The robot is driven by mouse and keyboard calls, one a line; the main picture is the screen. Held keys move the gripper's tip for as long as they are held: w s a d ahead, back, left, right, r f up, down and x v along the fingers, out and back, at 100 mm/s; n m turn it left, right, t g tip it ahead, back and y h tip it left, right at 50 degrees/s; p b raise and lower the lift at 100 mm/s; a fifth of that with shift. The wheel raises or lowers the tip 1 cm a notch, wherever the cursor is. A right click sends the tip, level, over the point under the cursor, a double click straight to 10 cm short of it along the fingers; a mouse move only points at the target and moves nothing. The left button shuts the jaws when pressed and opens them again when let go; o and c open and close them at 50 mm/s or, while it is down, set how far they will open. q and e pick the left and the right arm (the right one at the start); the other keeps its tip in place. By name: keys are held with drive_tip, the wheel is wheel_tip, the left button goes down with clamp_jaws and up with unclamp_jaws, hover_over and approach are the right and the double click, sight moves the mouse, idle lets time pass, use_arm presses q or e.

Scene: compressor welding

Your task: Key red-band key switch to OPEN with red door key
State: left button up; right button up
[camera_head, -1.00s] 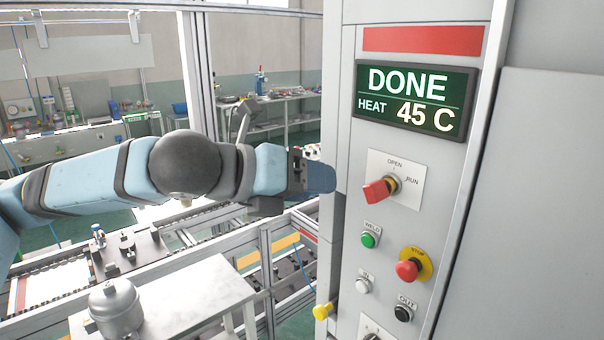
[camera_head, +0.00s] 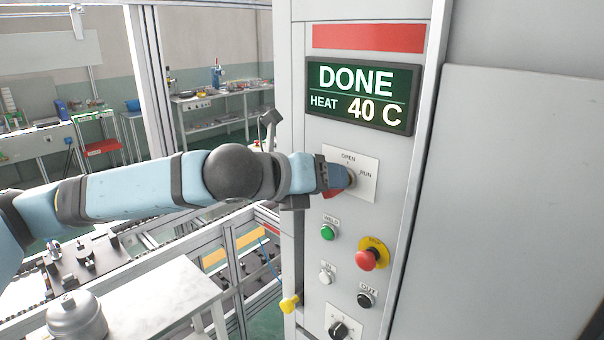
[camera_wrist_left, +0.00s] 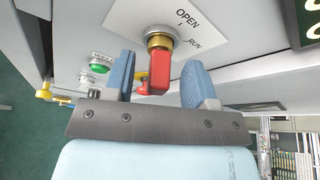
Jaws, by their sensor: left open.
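The red key (camera_wrist_left: 160,76) sits in the brass collar of the key switch (camera_wrist_left: 160,40) on a white plate marked OPEN and RUN. In the head view only a bit of the red key (camera_head: 333,194) shows beneath my left gripper (camera_head: 338,176); the switch collar (camera_head: 351,179) is partly covered. In the left wrist view, the open blue fingers of my left gripper (camera_wrist_left: 159,68) stand on either side of the key, with a gap on both sides. The key's exact pointing is hard to tell. My right gripper is not in view.
The panel has a red band (camera_head: 368,38) and a display (camera_head: 361,94) reading DONE, HEAT 40 C. Below the switch are a green button (camera_head: 327,232), red stop button (camera_head: 367,259) and black knob (camera_head: 339,329). A yellow knob (camera_head: 289,304) sticks out at the panel's left edge.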

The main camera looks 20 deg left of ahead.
use_arm(q)
drive_tip(key=shift+w+d+f, duration=0.2)
drive_tip(key=shift+w+d, duration=0.1)
drive_tip(key=shift+w, duration=0.15)
